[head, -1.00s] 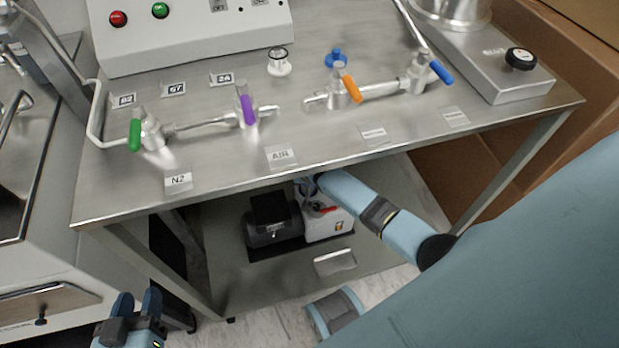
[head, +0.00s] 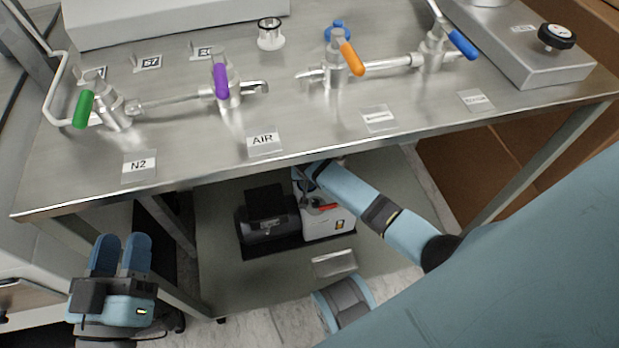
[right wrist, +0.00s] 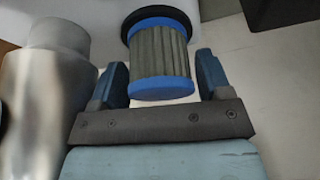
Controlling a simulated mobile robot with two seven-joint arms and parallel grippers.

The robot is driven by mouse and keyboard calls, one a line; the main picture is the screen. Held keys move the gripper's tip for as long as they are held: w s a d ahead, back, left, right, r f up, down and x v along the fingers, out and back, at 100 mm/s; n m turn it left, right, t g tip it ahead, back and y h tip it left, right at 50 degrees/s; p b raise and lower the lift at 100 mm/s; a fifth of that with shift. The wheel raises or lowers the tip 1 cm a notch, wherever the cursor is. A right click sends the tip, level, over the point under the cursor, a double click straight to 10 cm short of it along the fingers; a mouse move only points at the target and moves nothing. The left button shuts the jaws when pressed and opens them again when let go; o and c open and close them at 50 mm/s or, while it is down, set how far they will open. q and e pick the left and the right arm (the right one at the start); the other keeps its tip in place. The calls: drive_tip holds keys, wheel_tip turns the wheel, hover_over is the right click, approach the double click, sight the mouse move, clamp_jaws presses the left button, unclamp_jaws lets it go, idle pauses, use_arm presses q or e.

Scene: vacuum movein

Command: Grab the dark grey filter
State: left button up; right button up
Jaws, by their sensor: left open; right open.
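The dark grey filter (right wrist: 160,62) shows in the right wrist view as a pleated cylinder with blue bands and a black cap. It stands between the two blue fingers of my right gripper (right wrist: 160,82), which is open, with a gap visible on each side. In the head view my right arm reaches under the table to the vacuum pump (head: 325,222), and the table edge hides the gripper's tips and the filter. My left gripper (head: 120,252) is open and empty at the lower left, in front of the table.
A steel table (head: 380,140) with coloured valves stands over the pump. The pump rests on a lower shelf (head: 240,290) between table legs. A shiny metal cylinder (right wrist: 45,85) stands close left of my right gripper in the wrist view.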

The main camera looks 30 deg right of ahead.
drive_tip(key=shift+r, duration=0.1)
drive_tip(key=shift+a, duration=0.1)
drive_tip(key=c, duration=0.7)
